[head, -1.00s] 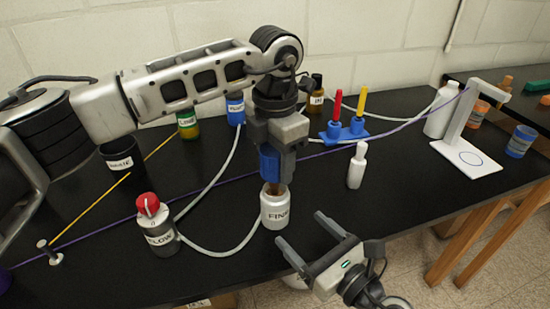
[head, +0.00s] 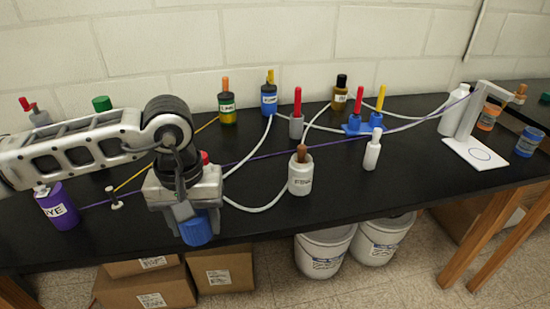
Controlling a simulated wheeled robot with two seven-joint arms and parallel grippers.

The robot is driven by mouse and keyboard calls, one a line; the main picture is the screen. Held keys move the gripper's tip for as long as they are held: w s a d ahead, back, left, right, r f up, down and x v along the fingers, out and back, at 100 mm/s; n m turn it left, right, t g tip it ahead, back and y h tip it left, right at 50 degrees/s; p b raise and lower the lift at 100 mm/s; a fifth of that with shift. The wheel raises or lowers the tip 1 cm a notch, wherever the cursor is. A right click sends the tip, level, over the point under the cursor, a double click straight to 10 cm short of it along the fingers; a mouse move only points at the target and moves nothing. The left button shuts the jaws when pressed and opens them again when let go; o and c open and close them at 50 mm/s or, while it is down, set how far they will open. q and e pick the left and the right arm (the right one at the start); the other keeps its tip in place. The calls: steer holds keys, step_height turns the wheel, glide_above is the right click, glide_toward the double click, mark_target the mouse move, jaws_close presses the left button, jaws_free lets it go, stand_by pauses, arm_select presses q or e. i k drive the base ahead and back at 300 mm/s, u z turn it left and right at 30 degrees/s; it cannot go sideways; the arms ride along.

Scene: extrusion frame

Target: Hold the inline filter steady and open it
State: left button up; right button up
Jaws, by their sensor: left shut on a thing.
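The white jar labelled what looks like FINE (head: 301,178), which I take for the filter body, stands upright on the black bench. My left gripper (head: 194,214) is left of the jar, near the bench's front edge, shut on a blue cylinder (head: 197,229), apart from the jar. The red-capped bottle is mostly hidden behind this gripper; a bit of red (head: 205,157) shows. My right gripper is not in view.
A purple bottle (head: 58,207) stands at the left. Green (head: 228,110) and blue (head: 269,98) labelled bottles stand at the back. A white squeeze bottle (head: 372,150) and blue rack (head: 363,127) are right of the jar. A purple cord (head: 250,157) crosses the bench.

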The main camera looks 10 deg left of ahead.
mark_target(300, 176)
steer(key=z, duration=2.65)
steer(key=k, duration=0.75)
steer(key=u, duration=1.6)
steer(key=i, duration=1)
